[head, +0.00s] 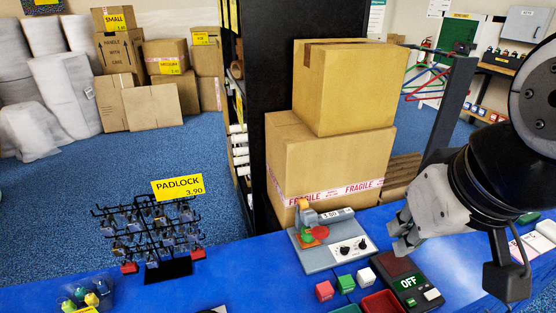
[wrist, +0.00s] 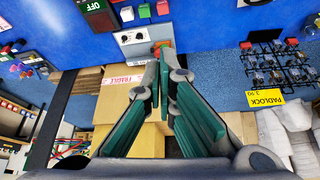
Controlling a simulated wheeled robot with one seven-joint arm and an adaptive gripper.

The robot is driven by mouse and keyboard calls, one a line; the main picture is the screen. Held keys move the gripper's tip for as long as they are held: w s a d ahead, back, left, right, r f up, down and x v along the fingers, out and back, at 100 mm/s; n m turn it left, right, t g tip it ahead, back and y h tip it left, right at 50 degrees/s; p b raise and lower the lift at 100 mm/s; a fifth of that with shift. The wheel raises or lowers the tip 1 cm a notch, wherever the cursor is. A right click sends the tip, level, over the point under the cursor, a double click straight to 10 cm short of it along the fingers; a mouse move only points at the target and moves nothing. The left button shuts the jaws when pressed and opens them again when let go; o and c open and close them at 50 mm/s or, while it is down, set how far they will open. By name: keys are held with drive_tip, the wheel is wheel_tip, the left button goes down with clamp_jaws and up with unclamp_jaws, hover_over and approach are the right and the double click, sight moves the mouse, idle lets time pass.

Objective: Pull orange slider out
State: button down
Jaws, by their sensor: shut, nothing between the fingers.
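A grey device (head: 325,255) stands on the blue counter, with two black knobs, a red round part and a green part on it. A small orange part (head: 307,239) shows beside the green one at its left side; an orange-tan piece (head: 304,206) stands up at the back. I cannot tell which is the slider. My gripper (head: 402,238) is right of the device, above the counter and apart from it. In the wrist view its fingers (wrist: 162,52) are shut and empty, and partly hide an orange piece (wrist: 165,43) on the device.
Two stacked cartons (head: 335,150) stand behind the device. A dark box reading OFF (head: 405,282) is on the counter below my gripper. Small red, green and white cubes (head: 345,284) stand in front of the device. A padlock rack (head: 165,240) is at left.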

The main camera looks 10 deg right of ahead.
drive_tip(key=c, duration=2.3)
unclamp_jaws()
drive_tip(key=o, duration=0.5)
drive_tip(key=shift+w, duration=0.1)
drive_tip(key=shift+c, duration=0.2)
drive_tip(key=shift+o, duration=1.4)
drive_tip(key=w+f+m+g+b, duration=0.1)
drive_tip(key=w+f+m+b, duration=0.2)
drive_tip(key=w, duration=0.8)
drive_tip(key=shift+w+d+m+g+y+b, duration=0.3)
drive_tip(key=shift+w+d+m+g+b, duration=0.15)
drive_tip(key=shift+b, duration=0.55)
drive_tip(key=w+d+f+m+g+y+b, duration=0.1)
drive_tip(key=w+d+f+m+b, duration=0.25)
drive_tip(key=w+f, duration=0.6)
drive_tip(key=w+d+f+m+g+y+b, duration=0.25)
drive_tip(key=w+f+m+b, duration=0.2)
drive_tip(key=w+f, duration=0.5)
drive_tip(key=w+d+f+m+g+b, duration=0.1)
drive_tip(key=w+d+f+m+b, duration=0.25)
drive_tip(key=w+f, duration=0.6)
drive_tip(key=shift+t, duration=0.3)
drive_tip(key=x, duration=0.4)
drive_tip(key=b+x, duration=0.1)
drive_tip(key=x, duration=0.3)
drive_tip(key=b+x, duration=0.1)
drive_tip(key=x, duration=0.4)
drive_tip(key=shift+w+a+r, duration=0.15)
drive_tip(key=shift+w+a, duration=0.15)
drive_tip(key=shift+a, duration=0.1)
